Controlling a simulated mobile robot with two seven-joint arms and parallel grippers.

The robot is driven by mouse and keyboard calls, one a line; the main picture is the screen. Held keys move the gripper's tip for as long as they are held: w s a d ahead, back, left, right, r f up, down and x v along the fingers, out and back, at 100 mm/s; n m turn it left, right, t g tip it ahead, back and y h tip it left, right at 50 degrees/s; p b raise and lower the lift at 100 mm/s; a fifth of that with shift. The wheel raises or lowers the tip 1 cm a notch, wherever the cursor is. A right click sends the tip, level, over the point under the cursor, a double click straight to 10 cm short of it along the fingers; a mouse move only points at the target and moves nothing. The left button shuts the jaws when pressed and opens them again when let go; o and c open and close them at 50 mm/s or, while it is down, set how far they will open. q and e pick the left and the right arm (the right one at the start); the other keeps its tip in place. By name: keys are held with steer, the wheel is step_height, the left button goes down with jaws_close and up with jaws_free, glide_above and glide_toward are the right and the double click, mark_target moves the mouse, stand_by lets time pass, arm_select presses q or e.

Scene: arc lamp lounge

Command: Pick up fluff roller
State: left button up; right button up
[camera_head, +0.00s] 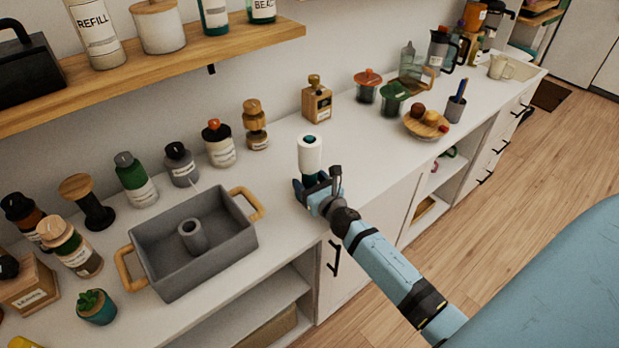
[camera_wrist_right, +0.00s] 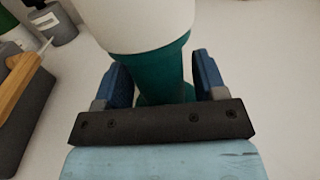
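The fluff roller (camera_head: 309,154) stands upright on the white counter, with a white roll on top and a teal handle below. In the right wrist view its teal handle (camera_wrist_right: 155,72) is between the two blue fingers, and the white roll is above them, cut off by the top edge. My right gripper (camera_head: 318,186) is low at the roller, with one finger on each side of the handle. The fingers look spread, with a narrow gap visible on the right side. The handle's foot is partly hidden by the gripper. My left gripper is not in view.
A grey tray with wooden handles (camera_head: 211,254) stands to the left. Several bottles line the wall, including a square wooden-toned one (camera_head: 316,102) behind the roller. A wooden plate (camera_head: 411,126) with round items is to the right. The counter around the roller is clear.

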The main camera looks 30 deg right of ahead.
mark_target(316, 150)
steer(key=c, duration=0.9)
steer(key=shift+r, duration=0.15)
steer(key=shift+c, duration=0.2)
steer(key=shift+r, duration=0.25)
step_height(316, 150, up, 12)
steer(key=p, duration=0.5)
steer(key=shift+p, duration=0.3)
step_height(316, 150, up, 6)
steer(key=shift+r+p, duration=0.1)
steer(key=shift+p, duration=0.5)
steer(key=shift+r, duration=0.5)
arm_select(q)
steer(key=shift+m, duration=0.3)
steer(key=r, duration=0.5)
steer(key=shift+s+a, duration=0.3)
